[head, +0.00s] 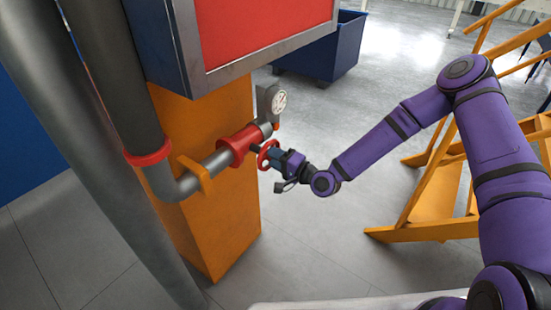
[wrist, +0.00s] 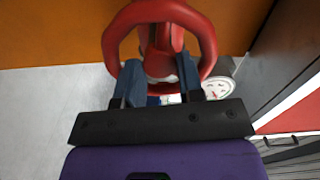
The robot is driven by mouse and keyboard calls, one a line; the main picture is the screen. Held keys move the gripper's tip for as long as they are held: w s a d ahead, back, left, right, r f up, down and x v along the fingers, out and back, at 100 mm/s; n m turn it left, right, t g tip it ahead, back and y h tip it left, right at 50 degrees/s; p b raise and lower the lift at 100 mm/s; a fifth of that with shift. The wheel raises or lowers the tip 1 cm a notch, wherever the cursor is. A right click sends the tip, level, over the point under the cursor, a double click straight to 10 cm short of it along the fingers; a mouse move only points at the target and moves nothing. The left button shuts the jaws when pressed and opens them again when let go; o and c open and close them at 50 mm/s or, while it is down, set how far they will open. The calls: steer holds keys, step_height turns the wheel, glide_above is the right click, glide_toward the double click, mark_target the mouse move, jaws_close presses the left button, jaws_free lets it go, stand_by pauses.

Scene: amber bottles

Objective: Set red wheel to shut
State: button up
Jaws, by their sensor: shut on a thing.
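The red wheel (head: 268,155) is a small handwheel on the valve, at the middle of the head view. In the wrist view the red wheel (wrist: 112,40) fills the top centre, with its hub behind the fingers. My gripper (head: 278,157) reaches it from the right. In the wrist view the two blue-grey fingers of my gripper (wrist: 160,85) overlap the lower part of the wheel and are shut on it. The exact contact at the fingertips is partly hidden. Whether the valve is open or shut cannot be told.
A grey pipe (head: 205,172) with a red flange (head: 232,152) runs along an orange pillar (head: 235,215). A pressure gauge (head: 279,101) stands just above the wheel. A red panel (head: 260,32) hangs overhead. Orange steps (head: 430,205) stand at the right; a blue bin (head: 335,50) is behind.

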steer(key=shift+m, duration=2.2)
steer(key=shift+f, duration=0.1)
steer(key=o, duration=0.7)
steer(key=shift+c, duration=0.2)
steer(key=shift+s+d, duration=0.1)
steer(key=shift+d, duration=0.05)
steer(key=v, duration=1)
steer(key=shift+s+d, duration=0.2)
